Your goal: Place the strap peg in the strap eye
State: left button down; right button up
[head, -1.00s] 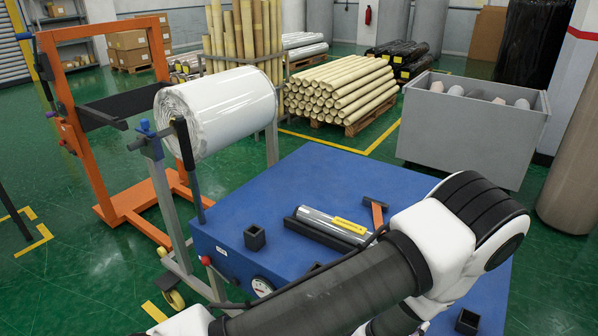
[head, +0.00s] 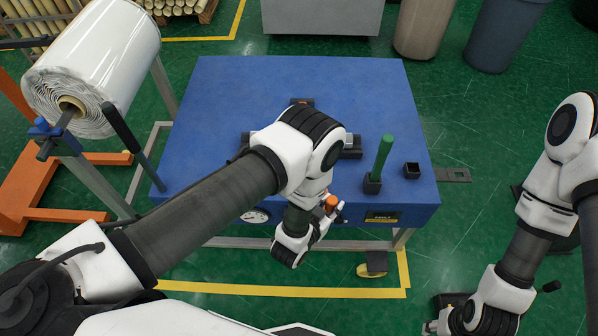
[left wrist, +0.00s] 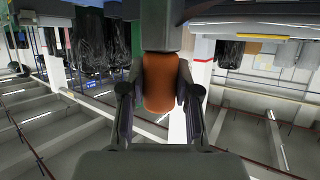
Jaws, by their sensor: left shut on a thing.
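My left gripper (head: 334,209) is at the front edge of the blue table. It is shut on an orange peg, which shows between its fingers in the left wrist view (left wrist: 159,82); I take this for the strap peg. A dark block stands just beyond the peg in that view. On the table, a green peg (head: 384,153) stands upright in a dark square socket (head: 372,185). An empty dark square socket (head: 412,170) is to its right. I cannot tell which part is the strap eye. My right gripper (head: 446,322) is low at the right, its fingers unclear.
The blue table (head: 225,95) is clear toward the back. A small dark piece (head: 302,102) lies behind my left arm, which hides much of the table's middle. A white wrapped roll (head: 100,60) on a stand is at the left. A grey bin (head: 320,16) stands behind.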

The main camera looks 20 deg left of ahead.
pick_arm(q)
jog(key=w+a+f+b, duration=0.2)
jog(key=w+a+b, duration=0.1)
jog(key=b, duration=0.5)
jog(key=w+a+f+b, duration=0.2)
jog(key=w+a+b, duration=0.2)
jog(key=b, duration=0.5)
jog(key=w+a+f+b, duration=0.1)
jog(key=w+a+b, duration=0.2)
jog(key=b, duration=0.6)
jog(key=shift+w+a+f, duration=0.15)
jog(key=shift+a+f, duration=0.05)
jog(key=shift+a, duration=0.45)
jog(key=shift+w+a+f, duration=0.1)
jog(key=shift+a+f, duration=0.1)
jog(key=shift+a, duration=0.4)
jog(key=shift+r, duration=0.1)
jog(key=c, duration=0.8)
grip_release()
jog(key=shift+c, duration=0.2)
